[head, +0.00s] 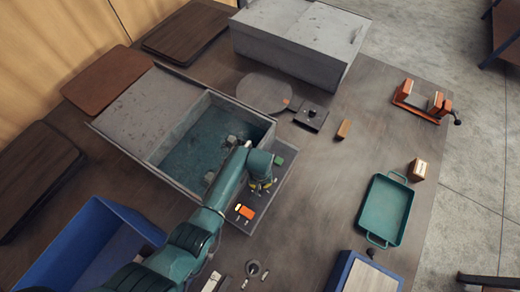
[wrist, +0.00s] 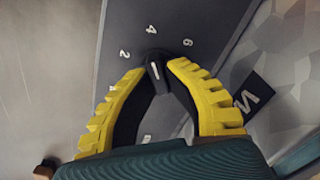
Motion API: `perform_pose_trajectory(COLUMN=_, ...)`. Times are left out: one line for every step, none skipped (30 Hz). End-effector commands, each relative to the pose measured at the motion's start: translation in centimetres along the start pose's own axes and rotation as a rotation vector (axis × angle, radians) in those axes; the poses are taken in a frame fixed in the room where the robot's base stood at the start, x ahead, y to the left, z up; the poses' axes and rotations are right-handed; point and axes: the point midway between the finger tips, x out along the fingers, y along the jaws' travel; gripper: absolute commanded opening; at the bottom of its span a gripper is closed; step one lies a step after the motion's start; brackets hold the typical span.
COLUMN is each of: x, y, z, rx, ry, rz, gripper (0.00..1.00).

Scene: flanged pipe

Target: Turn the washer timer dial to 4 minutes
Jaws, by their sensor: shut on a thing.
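The timer dial (wrist: 157,76) is a small dark knob with a white pointer line, in the upper middle of the wrist view. The yellow fingers of my gripper (wrist: 158,68) are shut on the dial, one on each side. The pointer points up, roughly toward the printed 4 (wrist: 151,29). The 2 (wrist: 124,54) is to its left and the 6 (wrist: 187,42) to its right. In the head view my gripper (head: 262,186) is at the front panel of the grey washer (head: 205,165) and hides the dial.
The washer's lid (head: 150,115) is open over a tub. An orange-and-white display (head: 244,211) and a green block (head: 279,161) are on the panel. A blue bin (head: 95,240) stands at lower left, a green tray (head: 386,210) at right. The table between washer and tray is mostly clear.

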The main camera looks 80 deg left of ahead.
Motion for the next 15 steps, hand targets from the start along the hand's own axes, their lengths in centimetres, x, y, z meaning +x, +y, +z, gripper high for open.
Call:
perform_pose_trajectory(x=0.14, y=-0.06, z=0.13, rx=0.018, ry=-0.002, rz=-0.002, gripper=0.0)
perform_pose_trajectory(x=0.15, y=-0.06, z=0.14, rx=0.027, ry=-0.002, rz=-0.002, gripper=0.0)
perform_pose_trajectory(x=0.17, y=-0.06, z=0.14, rx=0.039, ry=-0.002, rz=-0.002, gripper=0.0)
perform_pose_trajectory(x=0.18, y=-0.06, z=0.15, rx=0.047, ry=-0.002, rz=-0.002, gripper=0.0)
perform_pose_trajectory(x=0.18, y=-0.06, z=0.14, rx=0.053, ry=-0.002, rz=-0.002, gripper=0.0)
perform_pose_trajectory(x=0.19, y=-0.05, z=0.14, rx=0.06, ry=-0.002, rz=-0.002, gripper=0.0)
perform_pose_trajectory(x=0.19, y=-0.05, z=0.14, rx=0.064, ry=-0.002, rz=-0.002, gripper=0.0)
perform_pose_trajectory(x=0.19, y=-0.05, z=0.14, rx=0.068, ry=-0.002, rz=-0.002, gripper=0.0)
perform_pose_trajectory(x=0.19, y=-0.05, z=0.14, rx=0.072, ry=-0.002, rz=-0.002, gripper=0.0)
perform_pose_trajectory(x=0.2, y=-0.05, z=0.14, rx=0.074, ry=-0.002, rz=-0.002, gripper=0.0)
perform_pose_trajectory(x=0.2, y=-0.04, z=0.14, rx=0.076, ry=-0.002, rz=-0.002, gripper=0.0)
perform_pose_trajectory(x=0.2, y=-0.04, z=0.13, rx=0.077, ry=-0.002, rz=-0.002, gripper=0.0)
perform_pose_trajectory(x=0.2, y=-0.05, z=0.13, rx=0.077, ry=-0.002, rz=-0.002, gripper=0.0)
perform_pose_trajectory(x=0.2, y=-0.04, z=0.13, rx=0.077, ry=-0.002, rz=-0.002, gripper=0.0)
perform_pose_trajectory(x=0.21, y=-0.05, z=0.13, rx=0.077, ry=-0.002, rz=-0.002, gripper=0.0)
